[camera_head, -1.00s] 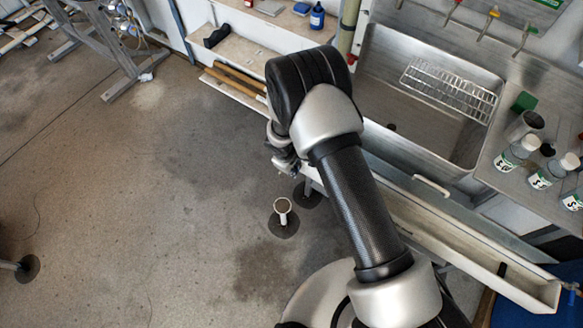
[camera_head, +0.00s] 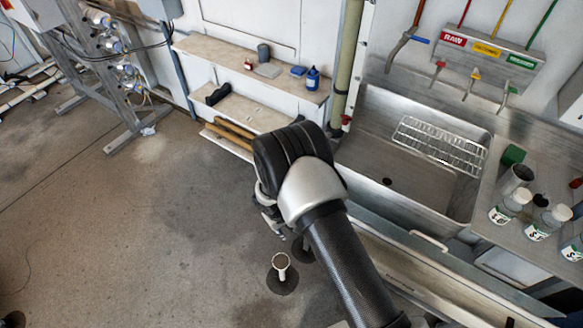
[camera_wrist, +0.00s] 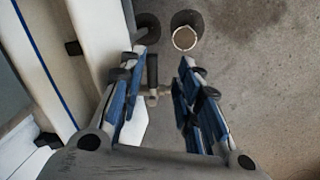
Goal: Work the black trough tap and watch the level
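A tap with a black lever (camera_wrist: 152,70) and a brass-coloured body (camera_wrist: 152,97) shows between my fingers in the wrist view. My gripper (camera_wrist: 166,60) is open around it, with a gap to the fingers on both sides. I cannot tell whether the fingers touch it. The pale trough (camera_wrist: 90,45) runs along the left of the wrist view. In the head view the trough (camera_head: 440,285) lies in front of the steel sink, partly behind my arm. My gripper (camera_head: 270,212) is mostly hidden there by my wrist, and the tap is hidden. No water level is visible.
A white upright pipe (camera_head: 281,262) stands on the floor below my gripper. The steel sink (camera_head: 400,190) holds a wire rack (camera_head: 440,145). Bottles (camera_head: 510,206) stand on the right counter.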

